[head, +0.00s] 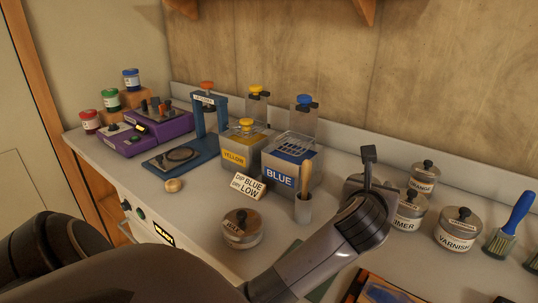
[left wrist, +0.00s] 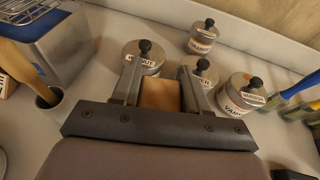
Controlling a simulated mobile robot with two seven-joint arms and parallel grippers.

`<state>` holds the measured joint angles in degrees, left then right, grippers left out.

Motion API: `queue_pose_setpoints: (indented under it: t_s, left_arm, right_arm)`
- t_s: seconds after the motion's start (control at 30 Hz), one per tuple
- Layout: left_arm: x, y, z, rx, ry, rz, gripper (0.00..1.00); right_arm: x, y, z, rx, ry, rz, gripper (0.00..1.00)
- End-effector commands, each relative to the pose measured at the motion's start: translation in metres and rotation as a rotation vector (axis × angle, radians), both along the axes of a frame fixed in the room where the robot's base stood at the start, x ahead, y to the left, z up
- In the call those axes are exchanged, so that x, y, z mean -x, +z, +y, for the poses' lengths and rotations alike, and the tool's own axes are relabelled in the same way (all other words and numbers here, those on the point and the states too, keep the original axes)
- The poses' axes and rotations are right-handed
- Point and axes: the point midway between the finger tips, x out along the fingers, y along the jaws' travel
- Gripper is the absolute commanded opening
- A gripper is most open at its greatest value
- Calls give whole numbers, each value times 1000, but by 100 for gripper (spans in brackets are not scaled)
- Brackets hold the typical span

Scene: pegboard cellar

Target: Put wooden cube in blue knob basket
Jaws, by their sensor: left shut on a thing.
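My left gripper (head: 368,168) is to the right of the blue tank and in front of the lidded tins, above the bench. In the left wrist view its fingers (left wrist: 161,80) are shut on the wooden cube (left wrist: 160,97), a tan block. The cube is hidden in the head view. The blue knob basket (head: 293,146) is a wire basket in the top of the tank labelled BLUE (head: 279,175), with a blue knob (head: 304,100) on its upright behind. Part of the basket shows in the left wrist view (left wrist: 30,14). My right gripper is not in view.
A yellow knob basket (head: 246,127) sits in the YELLOW tank, left of the blue one. A cup with a wooden-handled tool (head: 303,208) stands before the blue tank. A sign (head: 248,186), several lidded tins (head: 458,231) and brushes (head: 511,225) are on the bench.

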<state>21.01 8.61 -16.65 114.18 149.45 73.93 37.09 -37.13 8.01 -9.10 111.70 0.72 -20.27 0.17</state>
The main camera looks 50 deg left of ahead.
Motion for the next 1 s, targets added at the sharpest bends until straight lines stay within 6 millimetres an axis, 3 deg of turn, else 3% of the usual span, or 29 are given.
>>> queue_pose_setpoints:
  t_s: [0.1, 0.3, 0.57, 0.77, 1.0]
  left_arm:
    - [-23, 31, 4, 5, 84, -8, 15]
    - [-41, 67, 6, 5, 176, -6, 15]
    - [-47, 82, 5, 4, 210, -3, 15]
    - [-47, 64, 6, -2, 212, 1, 15]
    - [-46, 0, 7, -4, 210, 3, 15]
  right_arm:
    - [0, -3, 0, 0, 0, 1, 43]
    - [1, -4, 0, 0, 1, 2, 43]
    - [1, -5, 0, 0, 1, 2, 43]
    - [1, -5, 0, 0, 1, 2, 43]
    - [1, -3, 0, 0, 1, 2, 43]
